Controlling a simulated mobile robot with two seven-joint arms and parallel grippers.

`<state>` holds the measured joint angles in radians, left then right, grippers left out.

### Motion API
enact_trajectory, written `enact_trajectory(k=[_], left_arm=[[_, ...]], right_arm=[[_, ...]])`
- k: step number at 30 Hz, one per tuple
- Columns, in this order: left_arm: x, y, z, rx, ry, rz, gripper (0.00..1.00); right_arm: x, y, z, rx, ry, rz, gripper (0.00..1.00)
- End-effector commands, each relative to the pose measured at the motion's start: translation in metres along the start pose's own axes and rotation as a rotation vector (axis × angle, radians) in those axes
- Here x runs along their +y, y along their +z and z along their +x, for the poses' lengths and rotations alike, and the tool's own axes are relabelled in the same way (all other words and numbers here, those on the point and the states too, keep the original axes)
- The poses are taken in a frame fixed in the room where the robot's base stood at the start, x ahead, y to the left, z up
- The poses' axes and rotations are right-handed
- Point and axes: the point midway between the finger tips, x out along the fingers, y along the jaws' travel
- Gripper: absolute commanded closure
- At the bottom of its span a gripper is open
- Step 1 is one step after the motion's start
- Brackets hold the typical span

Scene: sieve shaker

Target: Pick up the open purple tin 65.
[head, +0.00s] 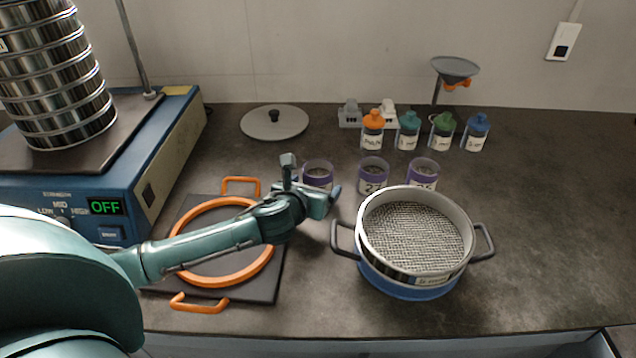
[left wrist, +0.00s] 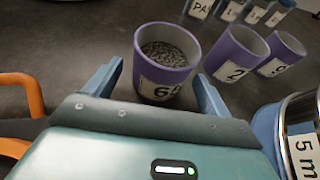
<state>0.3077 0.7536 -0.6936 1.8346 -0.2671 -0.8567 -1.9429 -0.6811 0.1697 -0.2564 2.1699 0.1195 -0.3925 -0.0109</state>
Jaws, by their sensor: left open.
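The open purple tin 65 (left wrist: 163,75) holds grey grains and stands upright on the counter. Its label starts with a 6; the rest is hard to read. In the head view the tin (head: 318,172) is the leftmost of three purple tins, partly hidden by my gripper. My left gripper (head: 312,184) is open at the tin. In the left wrist view the fingers (left wrist: 157,85) stand on either side of the tin, with a gap on each side. My right gripper is not in view.
Two more purple tins (head: 373,173) (head: 422,174) stand to the right. A sieve on a blue pan (head: 415,245) is at front right. An orange-ringed black plate (head: 200,285) lies under my arm. Capped bottles (head: 408,130) stand behind. The shaker (head: 150,150) is at left.

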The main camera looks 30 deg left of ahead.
Motion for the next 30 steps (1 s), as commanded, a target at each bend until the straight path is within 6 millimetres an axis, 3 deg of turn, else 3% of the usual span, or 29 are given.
enact_trajectory(k=[6,15,30], left_arm=[[0.0,-0.001,0.03,-0.001,0.001,0.0,0.17],[0.0,-0.001,0.035,0.0,0.0,0.001,0.17],[0.0,-0.001,0.035,0.0,0.001,0.001,0.58]], right_arm=[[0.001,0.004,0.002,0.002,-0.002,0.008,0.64],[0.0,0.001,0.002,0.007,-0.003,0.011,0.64],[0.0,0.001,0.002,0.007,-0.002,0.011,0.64]])
